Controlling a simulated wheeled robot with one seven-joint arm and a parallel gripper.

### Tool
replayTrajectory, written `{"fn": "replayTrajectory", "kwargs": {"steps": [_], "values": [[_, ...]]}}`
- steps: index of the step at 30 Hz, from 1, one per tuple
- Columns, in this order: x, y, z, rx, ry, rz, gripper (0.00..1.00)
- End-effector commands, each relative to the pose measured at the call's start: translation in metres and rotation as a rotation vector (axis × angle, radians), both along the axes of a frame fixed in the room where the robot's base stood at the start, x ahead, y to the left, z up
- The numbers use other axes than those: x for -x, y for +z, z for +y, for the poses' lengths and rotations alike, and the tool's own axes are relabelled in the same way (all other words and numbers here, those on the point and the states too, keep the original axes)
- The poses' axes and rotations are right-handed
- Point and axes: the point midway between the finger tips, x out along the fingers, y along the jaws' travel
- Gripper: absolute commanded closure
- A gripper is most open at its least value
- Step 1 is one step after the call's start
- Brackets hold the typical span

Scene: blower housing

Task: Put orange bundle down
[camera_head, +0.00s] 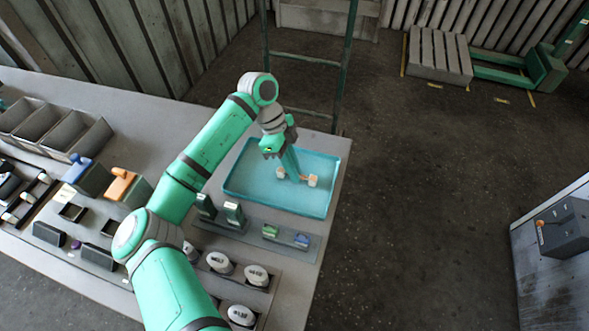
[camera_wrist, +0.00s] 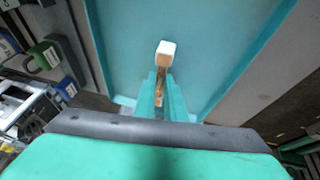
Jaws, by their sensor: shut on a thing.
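My gripper (camera_head: 296,175) is over the teal tray (camera_head: 245,163) at the table's right end. It points down, with its fingers shut on the orange bundle (camera_head: 304,177), a small orange piece with whitish ends. In the wrist view the fingers (camera_wrist: 163,97) close around the orange bundle (camera_wrist: 162,63), and one pale block-like end sticks out past the fingertips. The teal tray floor (camera_wrist: 215,45) lies behind it in that view. I cannot tell whether the bundle touches the tray floor. The part between the fingers is partly hidden.
The tray looks otherwise empty, with free floor around the bundle. A grey holder (camera_head: 265,240) with green and blue items stands in front of the tray. White-topped parts (camera_head: 257,274) sit nearer me. Grey bins (camera_head: 78,137) stand at left. A green frame (camera_head: 345,65) rises behind the table.

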Motion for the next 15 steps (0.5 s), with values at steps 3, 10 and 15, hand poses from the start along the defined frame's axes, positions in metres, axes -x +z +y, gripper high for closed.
{"fn": "replayTrajectory", "kwargs": {"steps": [3, 10, 15], "values": [[0.0000, -0.0010, -0.0001, 0.000, 0.000, 0.000, 1.00], [0.0002, -0.0027, -0.0004, 0.001, 0.000, 0.000, 1.00], [0.0001, -0.0032, -0.0003, 0.000, 0.000, 0.000, 0.71]]}}
